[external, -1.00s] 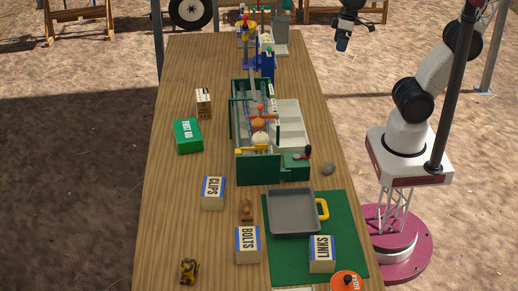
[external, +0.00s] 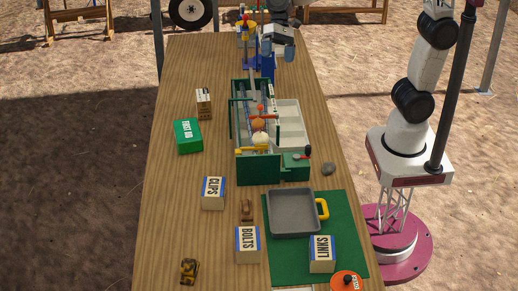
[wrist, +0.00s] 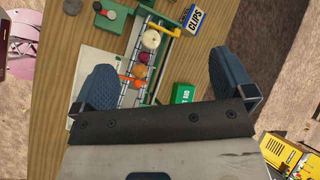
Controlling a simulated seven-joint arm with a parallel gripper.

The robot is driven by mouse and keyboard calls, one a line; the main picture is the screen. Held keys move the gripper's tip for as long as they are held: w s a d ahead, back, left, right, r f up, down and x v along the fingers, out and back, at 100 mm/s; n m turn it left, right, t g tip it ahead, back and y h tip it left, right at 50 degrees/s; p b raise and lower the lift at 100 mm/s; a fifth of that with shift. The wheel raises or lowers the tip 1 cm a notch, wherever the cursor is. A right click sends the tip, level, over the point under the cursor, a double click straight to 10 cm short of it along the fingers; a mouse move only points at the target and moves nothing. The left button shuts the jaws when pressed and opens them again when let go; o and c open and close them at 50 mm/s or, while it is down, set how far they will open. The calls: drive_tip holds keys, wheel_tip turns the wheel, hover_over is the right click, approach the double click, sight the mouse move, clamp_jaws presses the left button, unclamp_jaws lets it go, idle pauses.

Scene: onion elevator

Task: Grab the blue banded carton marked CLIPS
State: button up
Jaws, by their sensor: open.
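The CLIPS carton (external: 213,194), pale with a blue band, stands on the left part of the wooden table, in front of the green FIRST AID box. It also shows in the wrist view at the top (wrist: 194,21), beyond my fingertips. My gripper (external: 278,50) is at the far end of the table, above it, well away from the carton. In the wrist view my gripper (wrist: 163,82) has its two blue-grey fingers wide apart with nothing held between them.
The FIRST AID box (external: 188,135) and a small carton (external: 203,103) are farther left. The green-walled elevator machine (external: 258,168) fills the middle. Bare wood surrounds the CLIPS carton's left side.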

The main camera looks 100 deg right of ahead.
drive_tip(key=w+a+f+m+y, duration=0.2)
drive_tip(key=w+a+m+y, duration=0.15)
drive_tip(key=w+a, duration=0.55)
drive_tip(key=w+a+f+m+y, duration=0.25)
drive_tip(key=w+a+m, duration=0.25)
drive_tip(key=w, duration=0.9)
approach(214, 183)
drive_tip(key=x, duration=0.3)
drive_tip(key=shift+w+r, duration=0.1)
drive_tip(key=shift+r, duration=0.1)
drive_tip(key=shift+a, duration=0.1)
drive_tip(key=shift+x, duration=1.25)
drive_tip(key=shift+f, duration=0.1)
drive_tip(key=shift+x, duration=2.55)
drive_tip(key=shift+f, duration=0.15)
drive_tip(key=shift+c, duration=0.3)
